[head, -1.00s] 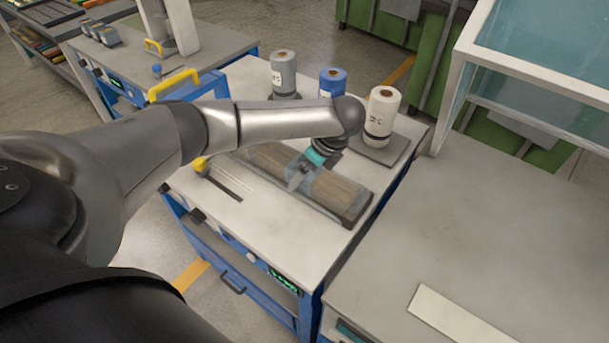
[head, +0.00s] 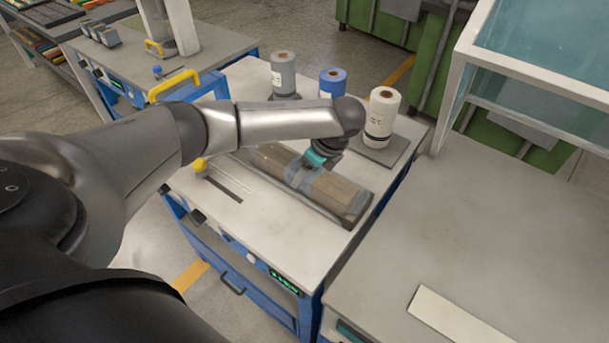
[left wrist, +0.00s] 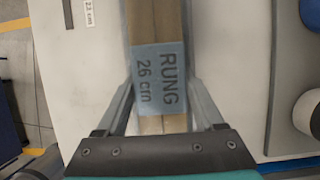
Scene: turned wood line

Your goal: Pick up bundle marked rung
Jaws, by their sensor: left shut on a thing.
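The bundle (head: 335,189) is a long bar of light brown wood with a grey-blue band around its middle. In the left wrist view the bundle's blue label (left wrist: 158,80) reads "RUNG 26 cm". My left gripper (left wrist: 160,88) has one finger on each side of the labelled band and is shut on it. In the head view the left gripper (head: 305,170) reaches the bundle from above, and the bundle appears slightly above its long dark tray (head: 348,222). The gripper partly hides the band there. My right gripper is not in view.
Grey (head: 283,72), blue (head: 332,85) and white (head: 381,112) rolls stand on the cart's far side behind the bundle. A yellow knob (head: 199,164) sits by a slot on the left. A wide grey table (head: 490,220) with a pale strip (head: 455,315) adjoins at right.

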